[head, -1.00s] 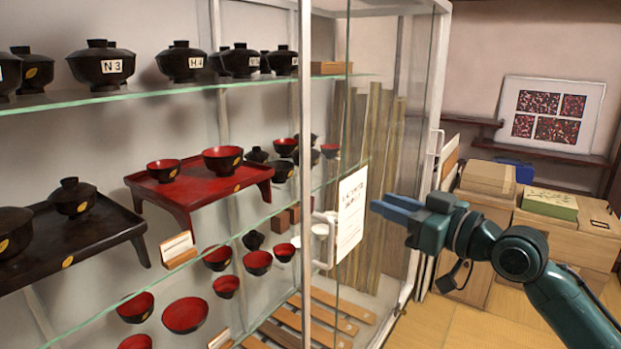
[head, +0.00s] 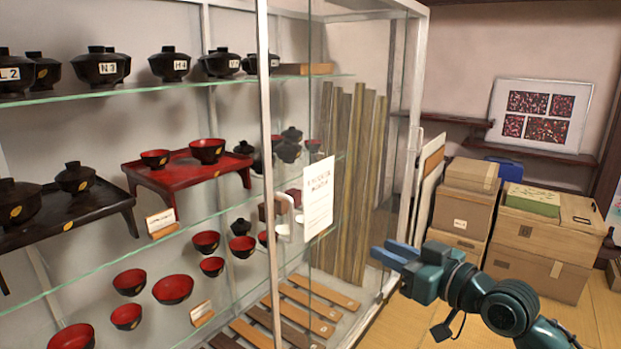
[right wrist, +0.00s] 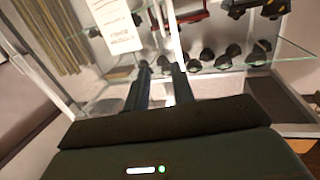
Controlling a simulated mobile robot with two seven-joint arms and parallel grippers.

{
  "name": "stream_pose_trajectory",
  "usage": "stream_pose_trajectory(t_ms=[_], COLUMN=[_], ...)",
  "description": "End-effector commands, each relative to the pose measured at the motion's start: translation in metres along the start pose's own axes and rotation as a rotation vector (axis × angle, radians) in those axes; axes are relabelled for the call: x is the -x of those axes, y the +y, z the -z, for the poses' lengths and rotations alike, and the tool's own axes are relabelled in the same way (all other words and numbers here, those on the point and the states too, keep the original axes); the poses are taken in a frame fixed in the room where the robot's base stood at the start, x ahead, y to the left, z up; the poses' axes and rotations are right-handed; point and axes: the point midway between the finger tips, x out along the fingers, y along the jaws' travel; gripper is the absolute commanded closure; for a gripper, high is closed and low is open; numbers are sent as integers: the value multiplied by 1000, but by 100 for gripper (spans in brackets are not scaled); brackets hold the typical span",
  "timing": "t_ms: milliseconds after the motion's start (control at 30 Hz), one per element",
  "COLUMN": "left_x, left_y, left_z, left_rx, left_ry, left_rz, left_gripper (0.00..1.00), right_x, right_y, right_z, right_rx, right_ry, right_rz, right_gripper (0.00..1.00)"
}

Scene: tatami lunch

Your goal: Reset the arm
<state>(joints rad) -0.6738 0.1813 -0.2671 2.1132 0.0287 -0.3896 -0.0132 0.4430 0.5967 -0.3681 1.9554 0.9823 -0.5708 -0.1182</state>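My right gripper (head: 384,253) is at the right of the glass cabinet in the head view, with blue fingers pointing left toward its glass door. In the right wrist view its two dark fingers (right wrist: 161,68) stand apart with nothing between them, so it is open and empty. My right arm comes in from the lower right corner. A white paper notice (head: 319,197) hangs on the cabinet door; it also shows in the right wrist view (right wrist: 114,25). My left gripper is not in view.
The glass cabinet (head: 262,100) holds black lidded bowls, a red tray table (head: 165,177) and red-lined bowls. Cardboard boxes (head: 533,245) are stacked at the right, under a wall shelf with a framed picture (head: 540,112). Tatami floor (head: 600,320) shows at the lower right.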

Motion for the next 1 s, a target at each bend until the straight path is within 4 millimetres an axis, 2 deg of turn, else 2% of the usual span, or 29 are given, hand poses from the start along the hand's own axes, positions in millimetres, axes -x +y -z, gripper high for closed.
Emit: stream_pose_trajectory(t_ms=[33, 267, 467, 600, 800, 900, 1000], left_x=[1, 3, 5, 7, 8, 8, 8], left_y=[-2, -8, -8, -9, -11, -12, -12], left_z=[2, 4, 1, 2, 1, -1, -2], left_rx=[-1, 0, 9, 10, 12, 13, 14], left_ry=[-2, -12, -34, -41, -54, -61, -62], left_rz=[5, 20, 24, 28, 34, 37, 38], left_gripper=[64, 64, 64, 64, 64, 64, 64], right_x=[1, 22, 63, 102, 155, 171, 179], right_y=[-5, -29, -63, -92, -128, -139, -144], right_z=[-21, -121, -206, -257, -303, -314, -320], right_rx=[-21, -80, -121, -136, -137, -132, -128], right_ry=[-21, -122, -239, -335, -456, -493, -511], right_rz=[-13, -112, -213, -283, -358, -378, -387], right_gripper=[75, 75, 75, 75, 75, 75, 75])
